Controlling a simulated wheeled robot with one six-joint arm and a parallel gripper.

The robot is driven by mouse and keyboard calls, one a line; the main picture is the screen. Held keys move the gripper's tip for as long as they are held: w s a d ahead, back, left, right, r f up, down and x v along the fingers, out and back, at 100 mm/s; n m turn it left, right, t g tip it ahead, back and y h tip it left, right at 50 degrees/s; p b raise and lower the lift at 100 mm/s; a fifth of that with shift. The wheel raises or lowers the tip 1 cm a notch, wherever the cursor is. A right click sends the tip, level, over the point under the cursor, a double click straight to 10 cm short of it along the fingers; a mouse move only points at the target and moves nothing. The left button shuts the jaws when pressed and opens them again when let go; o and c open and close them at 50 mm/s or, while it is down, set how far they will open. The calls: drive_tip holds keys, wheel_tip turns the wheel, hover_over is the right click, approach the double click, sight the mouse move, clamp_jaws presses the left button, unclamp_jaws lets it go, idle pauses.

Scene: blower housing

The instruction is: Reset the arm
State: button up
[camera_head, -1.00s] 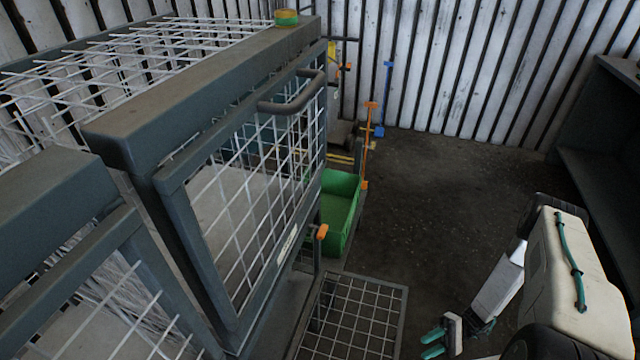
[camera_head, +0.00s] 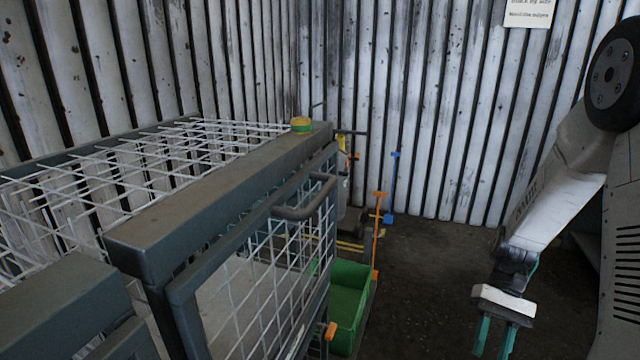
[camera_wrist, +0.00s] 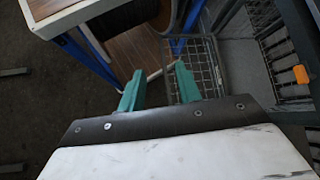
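My gripper (camera_head: 496,338) hangs at the lower right of the head view, fingers pointing down, to the right of the caged housing and apart from it. Its two green fingers stand apart with nothing between them. In the wrist view my gripper (camera_wrist: 160,85) also shows its fingers spread and empty, with a mesh panel beyond them. My white arm comes down from the upper right of the head view.
The mesh-sided housing (camera_head: 190,245) with a handled door (camera_head: 305,205) fills the left. A green bin (camera_head: 348,305), an orange post (camera_head: 378,235) and a blue post (camera_head: 393,185) stand beyond it. Bare floor (camera_head: 430,265) lies between housing and arm. A wood-topped, blue-framed table (camera_wrist: 140,50) is in the wrist view.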

drive_tip(key=s+a+r+n+t+h, duration=0.1)
drive_tip(key=s+a+r+t+h, duration=0.1)
drive_tip(key=r, duration=0.5)
drive_tip(key=s+a+r+n+t+h, duration=0.1)
drive_tip(key=s+a+r+t+h, duration=0.1)
drive_tip(key=s+a+r+t, duration=0.2)
drive_tip(key=s+a+r+n+t+h, duration=0.1)
drive_tip(key=s+a+r+t, duration=0.2)
drive_tip(key=s+r, duration=0.4)
wheel_tip(320, 180, up, 3)
drive_tip(key=shift+a+r+h, duration=0.2)
drive_tip(key=shift+a+h, duration=0.2)
